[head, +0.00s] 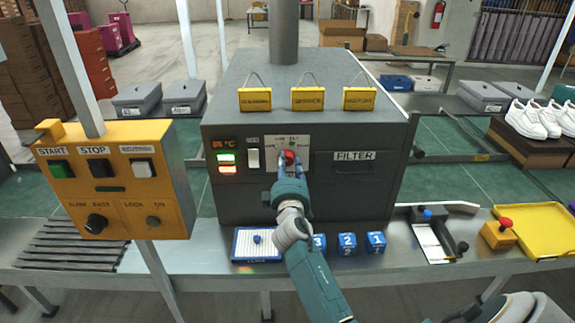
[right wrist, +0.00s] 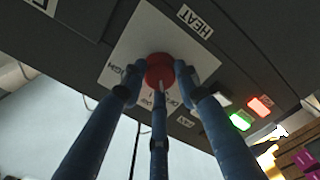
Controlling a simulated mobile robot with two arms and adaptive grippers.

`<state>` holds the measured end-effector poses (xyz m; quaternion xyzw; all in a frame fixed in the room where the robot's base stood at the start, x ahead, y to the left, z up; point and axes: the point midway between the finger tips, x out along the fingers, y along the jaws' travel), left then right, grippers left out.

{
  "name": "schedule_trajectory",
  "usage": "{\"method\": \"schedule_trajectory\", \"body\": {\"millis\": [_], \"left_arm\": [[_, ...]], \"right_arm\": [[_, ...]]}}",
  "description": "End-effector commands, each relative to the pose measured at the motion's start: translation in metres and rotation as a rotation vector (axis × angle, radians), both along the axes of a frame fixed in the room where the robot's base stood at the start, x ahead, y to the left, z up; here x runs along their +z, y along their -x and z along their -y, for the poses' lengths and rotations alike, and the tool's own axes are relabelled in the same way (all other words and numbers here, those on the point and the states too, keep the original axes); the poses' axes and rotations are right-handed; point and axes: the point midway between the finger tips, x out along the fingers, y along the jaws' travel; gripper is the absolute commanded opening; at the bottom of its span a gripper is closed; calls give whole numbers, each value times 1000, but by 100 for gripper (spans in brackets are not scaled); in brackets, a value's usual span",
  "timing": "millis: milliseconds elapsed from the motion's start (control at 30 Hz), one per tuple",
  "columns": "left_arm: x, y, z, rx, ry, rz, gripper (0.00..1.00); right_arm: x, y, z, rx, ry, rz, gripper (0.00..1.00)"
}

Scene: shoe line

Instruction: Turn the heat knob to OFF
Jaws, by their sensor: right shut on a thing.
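The red heat knob (head: 290,157) sits on a pale plate (head: 303,141) on the front of the dark grey oven box (head: 230,190). In the right wrist view the red knob (right wrist: 159,66) is between the fingertips, under a HEAT label (right wrist: 195,21). My right gripper (head: 290,166) is shut on the knob, and its fingers (right wrist: 162,84) reach around it from below and the sides. The fingers partly cover the lettering on the plate. I cannot tell which position the knob's pointer marks. My left gripper is not in view.
A display (head: 224,144), a green light (head: 226,158) and a white switch (head: 253,158) are left of the knob. A FILTER handle (head: 352,169) is at its right. A yellow control box (head: 118,180) stands left. Numbered blue blocks (head: 347,243) lie on the bench below.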

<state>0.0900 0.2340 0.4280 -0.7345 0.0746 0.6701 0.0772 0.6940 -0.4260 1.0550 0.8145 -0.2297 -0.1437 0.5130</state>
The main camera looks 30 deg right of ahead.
Motion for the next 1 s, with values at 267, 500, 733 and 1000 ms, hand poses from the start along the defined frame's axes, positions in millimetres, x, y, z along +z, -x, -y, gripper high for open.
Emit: {"method": "schedule_trajectory", "body": {"millis": [267,500,733,1000], "left_arm": [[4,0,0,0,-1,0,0],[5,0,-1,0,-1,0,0],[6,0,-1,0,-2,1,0],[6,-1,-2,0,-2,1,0]], "right_arm": [[-1,1,3,-6,154,-100,5],[-1,1,3,-7,225,-142,5],[-1,1,3,-7,246,-156,5],[0,1,4,-8,248,-156,5]]}}
